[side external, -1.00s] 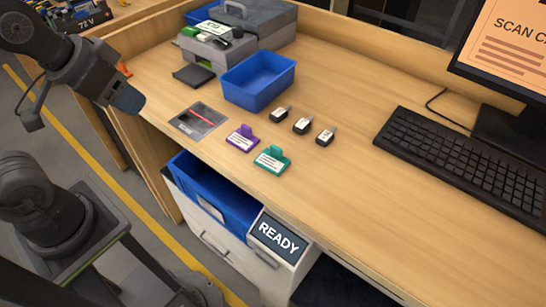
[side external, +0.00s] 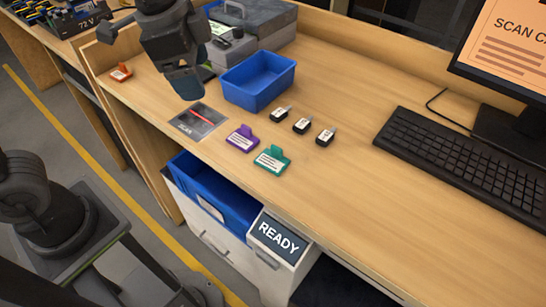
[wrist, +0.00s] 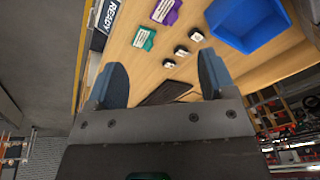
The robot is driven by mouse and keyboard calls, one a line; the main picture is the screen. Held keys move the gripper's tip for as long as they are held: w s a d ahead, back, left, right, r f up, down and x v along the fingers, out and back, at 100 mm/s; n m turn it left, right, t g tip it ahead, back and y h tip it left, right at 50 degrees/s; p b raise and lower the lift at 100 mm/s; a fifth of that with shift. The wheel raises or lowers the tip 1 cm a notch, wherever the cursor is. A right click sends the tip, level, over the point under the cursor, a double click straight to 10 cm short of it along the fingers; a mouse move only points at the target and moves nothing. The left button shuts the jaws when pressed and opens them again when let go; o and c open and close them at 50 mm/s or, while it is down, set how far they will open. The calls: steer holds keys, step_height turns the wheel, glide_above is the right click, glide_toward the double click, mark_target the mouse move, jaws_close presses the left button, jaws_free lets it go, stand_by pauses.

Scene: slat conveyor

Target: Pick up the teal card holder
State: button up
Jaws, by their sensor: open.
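The teal card holder (side external: 272,160) lies on the wooden counter near its front edge, with a white label on it and a raised tab at the back. It also shows in the wrist view (wrist: 145,38), beyond the left finger. My gripper (side external: 188,88) is above the counter at the back left, over the area behind the scan pad and left of the blue bin, well apart from the card holder. In the wrist view, its two blue-grey fingers (wrist: 162,84) are spread with nothing between them.
A purple card holder (side external: 242,138) lies just left of the teal one. Several black tags (side external: 302,126) lie behind them. A blue bin (side external: 258,84), scan pad (side external: 198,122) and keyboard (side external: 450,160) are on the counter. An open blue drawer (side external: 215,195) and READY sign (side external: 279,236) are below its edge.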

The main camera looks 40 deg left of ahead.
mark_target(271, 160)
steer(key=w+d+f+m+g, duration=0.1)
steer(key=w+d+f+m, duration=0.15)
steer(key=d+m, duration=0.2)
steer(key=w+d+f+m+g, duration=0.1)
steer(key=w+d+m+g, duration=0.15)
steer(key=d, duration=0.35)
steer(key=shift+m+t+y, duration=0.3)
steer(key=shift+m+t, duration=0.1)
steer(key=shift+t, duration=0.05)
steer(key=f, duration=1.4)
steer(key=shift+w, duration=0.35)
steer(key=shift+c, duration=0.3)
steer(key=c, duration=0.9)
